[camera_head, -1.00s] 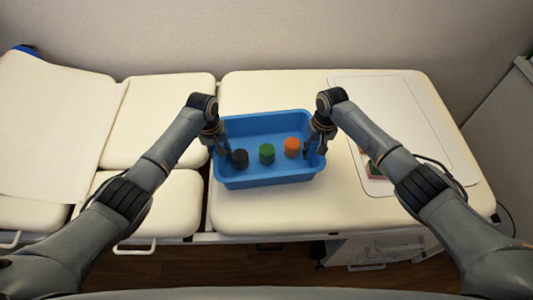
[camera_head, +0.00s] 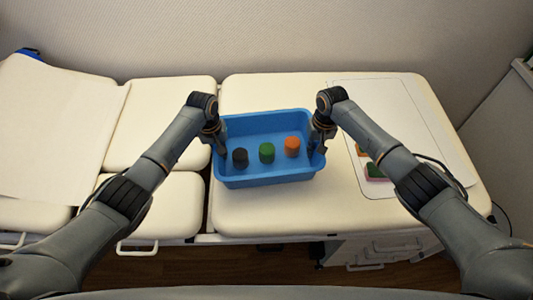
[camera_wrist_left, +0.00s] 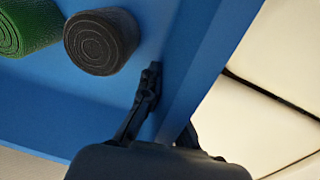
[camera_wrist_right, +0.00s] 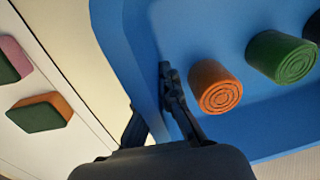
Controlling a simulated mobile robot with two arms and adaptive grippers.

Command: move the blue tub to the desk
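The blue tub (camera_head: 270,179) stands on the cream padded top (camera_head: 260,218). It holds a black roll (camera_head: 240,158), a green roll (camera_head: 267,153) and an orange roll (camera_head: 292,147). My left gripper (camera_head: 219,146) is at the tub's left wall, with one finger inside and the other outside; it looks shut on the wall in the left wrist view (camera_wrist_left: 168,110). My right gripper (camera_head: 315,148) straddles the right wall in the same way and looks shut on it in the right wrist view (camera_wrist_right: 155,105). The outer fingers are partly hidden. I cannot identify the desk for certain.
A white board (camera_head: 400,105) lies right of the tub, with several coloured blocks (camera_head: 374,172) on it, partly behind my right arm. More cream pads (camera_head: 165,120) lie to the left. A wall runs behind. Drawers (camera_head: 385,247) stand below the front edge.

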